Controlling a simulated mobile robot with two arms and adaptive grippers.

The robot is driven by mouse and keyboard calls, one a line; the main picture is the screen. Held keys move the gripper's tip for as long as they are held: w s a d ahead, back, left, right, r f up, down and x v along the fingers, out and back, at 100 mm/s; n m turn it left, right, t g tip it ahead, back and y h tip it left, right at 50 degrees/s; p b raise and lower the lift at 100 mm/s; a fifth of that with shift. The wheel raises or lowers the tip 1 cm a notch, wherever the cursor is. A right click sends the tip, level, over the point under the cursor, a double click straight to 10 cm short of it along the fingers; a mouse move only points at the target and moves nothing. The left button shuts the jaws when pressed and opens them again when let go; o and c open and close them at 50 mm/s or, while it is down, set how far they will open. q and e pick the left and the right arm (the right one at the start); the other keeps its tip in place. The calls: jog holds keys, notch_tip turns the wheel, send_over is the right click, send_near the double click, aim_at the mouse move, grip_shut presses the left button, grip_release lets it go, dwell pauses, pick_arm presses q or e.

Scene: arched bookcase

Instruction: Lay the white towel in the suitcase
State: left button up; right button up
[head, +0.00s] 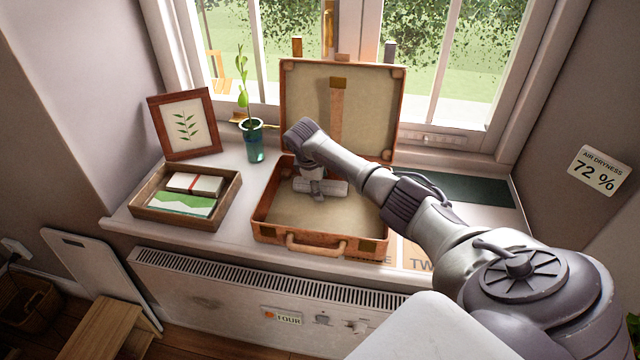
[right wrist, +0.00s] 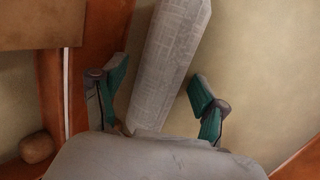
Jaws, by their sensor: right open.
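The open brown suitcase (head: 268,215) stands on the window sill, its lid up against the window. The white towel (head: 336,189), a pale roll, is inside the suitcase's lower half, toward its back left. In the right wrist view the towel (right wrist: 172,50) runs lengthwise between my fingers. My right gripper (head: 318,190) reaches down into the suitcase over the towel. Its green-padded fingers (right wrist: 158,95) are open, one on each side of the towel, with visible gaps. I cannot tell whether the towel rests fully on the suitcase floor. My left gripper is not in view.
A wooden tray (head: 146,212) with papers, a picture frame (head: 184,124) and a glass vase (head: 254,142) with a plant stand left of the suitcase. A dark green mat (head: 463,188) lies to the right. A radiator (head: 250,290) is below the sill.

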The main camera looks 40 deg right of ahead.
jog(key=p+v, duration=0.1)
jog(key=v, duration=1.1)
jog(key=shift+a, duration=0.1)
